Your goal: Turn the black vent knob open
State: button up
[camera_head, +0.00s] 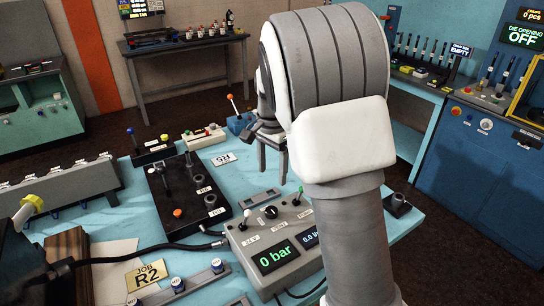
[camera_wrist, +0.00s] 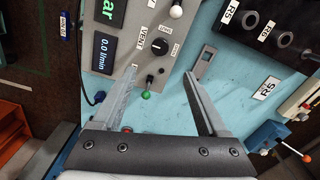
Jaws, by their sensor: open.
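The black vent knob (camera_wrist: 159,47) is a small round dial on the grey control box, with a VENT label beside it in the wrist view. In the head view the knob (camera_head: 271,212) sits on the box's upper panel between two toggle levers. My gripper (camera_wrist: 161,78) is open and empty; its two fingers point toward the panel. The knob shows just beyond the fingertips, roughly between them, and apart from them. In the head view my white and grey arm covers the right part of the box.
The control box (camera_head: 255,248) shows 0 bar on its display. A green-tipped lever (camera_wrist: 146,94) stands between my fingers near the knob. A white-tipped lever (camera_wrist: 176,12) is on the knob's other side. A black port block (camera_head: 190,200) lies left of the box.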

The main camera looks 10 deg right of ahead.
notch_tip(320, 180, up, 4)
jog(key=shift+r, duration=0.1)
dwell(0.4)
jog(key=s+r+n+t+y, duration=0.1)
jog(key=s+r+n, duration=0.25)
jog(key=s, duration=0.35)
jog(key=s+r+n+t, duration=0.2)
jog(key=s+r, duration=0.2)
jog(key=s, duration=0.2)
jog(key=s+f+n+t+h, duration=0.1)
jog(key=s+n, duration=0.5)
jog(key=s, duration=0.8)
jog(key=shift+a+f+t, duration=0.15)
jog(key=shift+t, duration=0.65)
